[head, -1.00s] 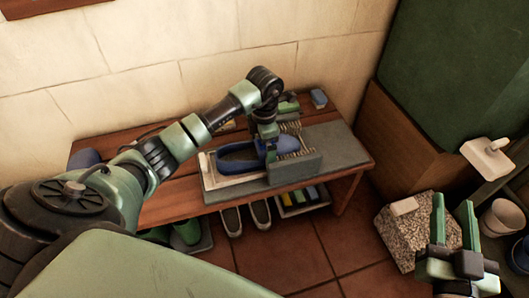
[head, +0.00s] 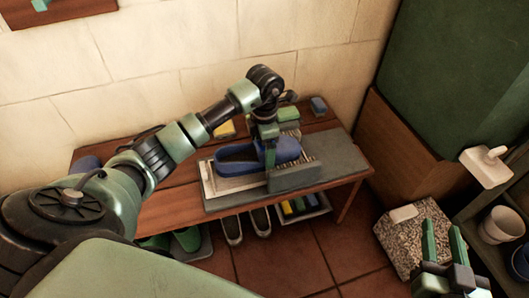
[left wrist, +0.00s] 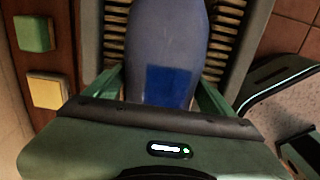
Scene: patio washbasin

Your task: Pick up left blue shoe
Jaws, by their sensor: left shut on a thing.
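I cannot tell whether the sole touches the tray. In the left wrist view the shoe (left wrist: 168,40) lies between the two green fingers, with a darker blue patch on it. My right gripper (head: 442,232) is open and empty at the lower right, away from the bench.
Grey shoes (head: 232,231), green shoes (head: 188,238) and a tray of coloured items (head: 305,208) are below. A speckled block (head: 415,237) stands right; floor between is clear.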

